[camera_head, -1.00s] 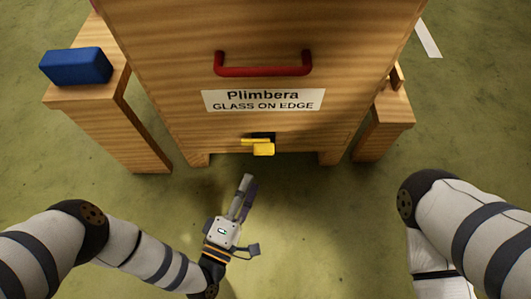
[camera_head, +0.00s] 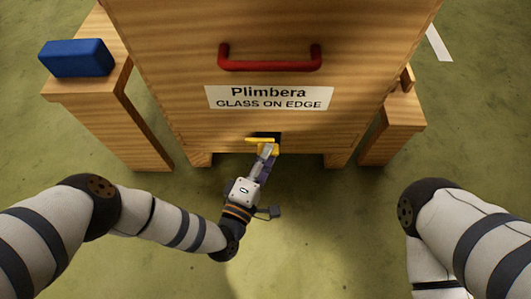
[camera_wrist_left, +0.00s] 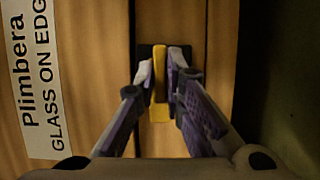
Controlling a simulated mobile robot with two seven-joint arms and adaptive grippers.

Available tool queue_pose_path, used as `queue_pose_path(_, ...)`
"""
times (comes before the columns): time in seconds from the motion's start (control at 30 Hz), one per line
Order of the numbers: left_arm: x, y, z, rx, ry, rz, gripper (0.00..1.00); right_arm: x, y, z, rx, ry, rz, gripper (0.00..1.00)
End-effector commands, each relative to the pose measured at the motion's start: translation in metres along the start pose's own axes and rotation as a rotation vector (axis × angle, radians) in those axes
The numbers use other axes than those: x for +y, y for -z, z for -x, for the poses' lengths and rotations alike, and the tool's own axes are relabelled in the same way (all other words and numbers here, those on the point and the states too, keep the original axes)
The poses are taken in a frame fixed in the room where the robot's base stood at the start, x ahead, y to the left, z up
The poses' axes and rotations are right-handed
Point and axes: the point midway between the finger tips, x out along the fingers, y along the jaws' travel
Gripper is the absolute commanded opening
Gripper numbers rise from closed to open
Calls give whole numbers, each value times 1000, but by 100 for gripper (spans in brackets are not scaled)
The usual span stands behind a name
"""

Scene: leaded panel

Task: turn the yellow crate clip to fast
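The yellow crate clip (camera_head: 262,141) is on a dark plate low on the front of the wooden crate (camera_head: 180,110), under the label. Its bar lies roughly level across the crate front in the head view. My left gripper (camera_head: 268,151) is at the clip and covers part of it. In the left wrist view, the fingers (camera_wrist_left: 161,80) stand on both sides of the yellow clip (camera_wrist_left: 160,72), close against it with no clear gap. The dark plate shows behind the clip. My right gripper is not in view; only my right arm shows at the right.
A red handle (camera_head: 270,66) and a white label (camera_head: 268,97) are on the crate front above the clip. A blue block (camera_head: 76,58) rests on a wooden stand (camera_head: 120,115) at the left. Another wooden stand (camera_head: 403,110) is at the right. The floor before the crate is clear.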

Motion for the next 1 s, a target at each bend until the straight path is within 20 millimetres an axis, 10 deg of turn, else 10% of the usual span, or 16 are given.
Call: queue_pose_path(1.0, 9, -2, -3, 1, 205, -512, 0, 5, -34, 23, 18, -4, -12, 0)
